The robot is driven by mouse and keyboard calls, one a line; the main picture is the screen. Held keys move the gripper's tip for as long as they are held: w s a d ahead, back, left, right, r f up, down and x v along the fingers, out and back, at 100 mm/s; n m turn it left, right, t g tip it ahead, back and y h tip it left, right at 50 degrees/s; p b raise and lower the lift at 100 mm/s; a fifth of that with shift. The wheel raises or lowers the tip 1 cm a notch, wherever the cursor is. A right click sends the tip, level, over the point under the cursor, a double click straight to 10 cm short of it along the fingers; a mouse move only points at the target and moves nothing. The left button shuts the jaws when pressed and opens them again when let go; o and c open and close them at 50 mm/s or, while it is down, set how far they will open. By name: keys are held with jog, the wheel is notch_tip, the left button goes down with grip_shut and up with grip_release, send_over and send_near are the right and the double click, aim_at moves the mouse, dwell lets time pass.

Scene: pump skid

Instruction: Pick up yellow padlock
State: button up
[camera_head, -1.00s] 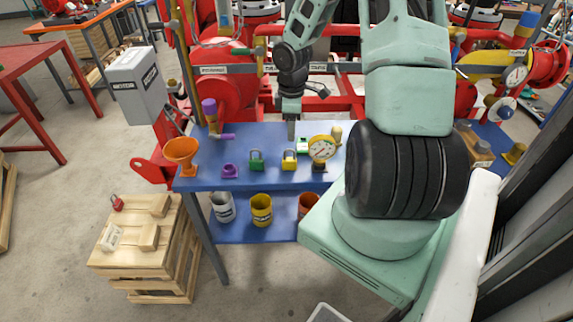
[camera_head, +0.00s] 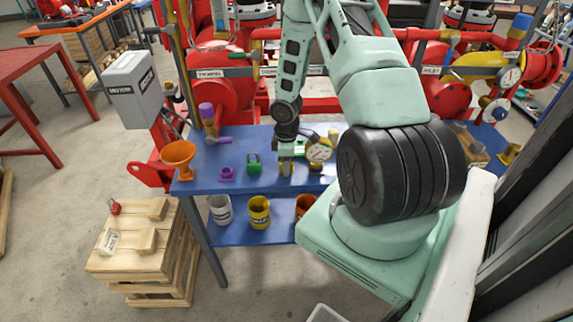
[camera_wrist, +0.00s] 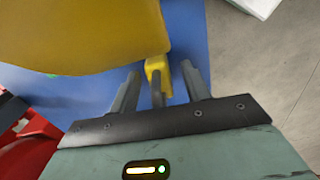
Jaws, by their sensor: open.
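The yellow padlock (camera_head: 287,170) is on the blue bench, mostly hidden by my gripper in the head view. In the wrist view the yellow padlock (camera_wrist: 154,66) shows with its grey shackle between my fingertips. My gripper (camera_wrist: 160,85) is open around it, with some room visible on the right side. In the head view my gripper (camera_head: 286,160) points down right at the padlock. I cannot tell whether a finger touches it.
A yellow-rimmed gauge (camera_head: 319,150) stands close to the right of my gripper. A green padlock (camera_head: 253,164), a purple part (camera_head: 227,174) and an orange funnel (camera_head: 178,157) are to the left on the blue bench (camera_head: 205,184). A large yellow surface (camera_wrist: 80,35) fills the wrist view's upper left.

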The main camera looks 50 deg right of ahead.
grip_shut()
